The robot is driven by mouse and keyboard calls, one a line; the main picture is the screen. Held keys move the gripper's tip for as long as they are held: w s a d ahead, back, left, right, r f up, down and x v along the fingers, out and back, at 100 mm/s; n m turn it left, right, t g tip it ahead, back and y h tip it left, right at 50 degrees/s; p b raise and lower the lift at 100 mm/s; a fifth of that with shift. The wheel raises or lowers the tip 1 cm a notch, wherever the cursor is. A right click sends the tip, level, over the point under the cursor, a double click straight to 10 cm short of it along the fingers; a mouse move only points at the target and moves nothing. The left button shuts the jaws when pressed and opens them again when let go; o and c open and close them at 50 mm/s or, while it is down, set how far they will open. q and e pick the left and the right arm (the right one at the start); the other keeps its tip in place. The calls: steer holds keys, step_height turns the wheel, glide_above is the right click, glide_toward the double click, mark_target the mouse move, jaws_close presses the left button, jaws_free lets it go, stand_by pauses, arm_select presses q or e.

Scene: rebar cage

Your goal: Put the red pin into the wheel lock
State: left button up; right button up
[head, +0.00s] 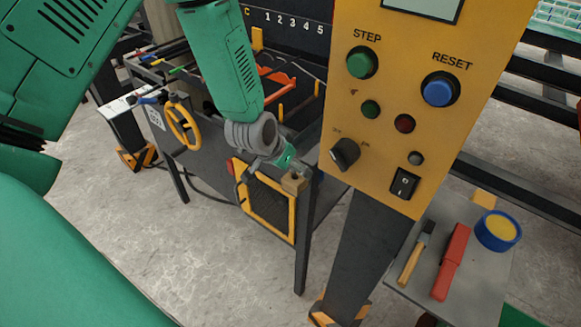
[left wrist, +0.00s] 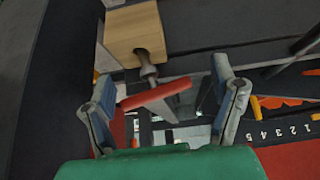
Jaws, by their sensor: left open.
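In the left wrist view the red pin (left wrist: 155,95) has a red crossbar and a grey metal shank that runs toward a hole in a wooden block (left wrist: 135,32). My left gripper (left wrist: 165,98) is open, with its fingers on either side of the red crossbar; I cannot tell whether they touch it. A yellow handwheel (head: 183,122) is on the bench's side, farther left. The wheel lock's opening is not distinguishable. My right gripper is not in view.
A yellow control panel (head: 390,185) on a dark post stands right of the left gripper.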

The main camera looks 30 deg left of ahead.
arm_select(q)
steer(key=shift+d+r, duration=0.1)
steer(key=shift+d, duration=0.2)
steer(key=c, duration=0.3)
steer(key=shift+d+r, duration=0.2)
steer(key=shift+d, duration=0.6)
steer(key=c, duration=1)
steer(key=shift+d, duration=0.25)
steer(key=shift+a, duration=0.1)
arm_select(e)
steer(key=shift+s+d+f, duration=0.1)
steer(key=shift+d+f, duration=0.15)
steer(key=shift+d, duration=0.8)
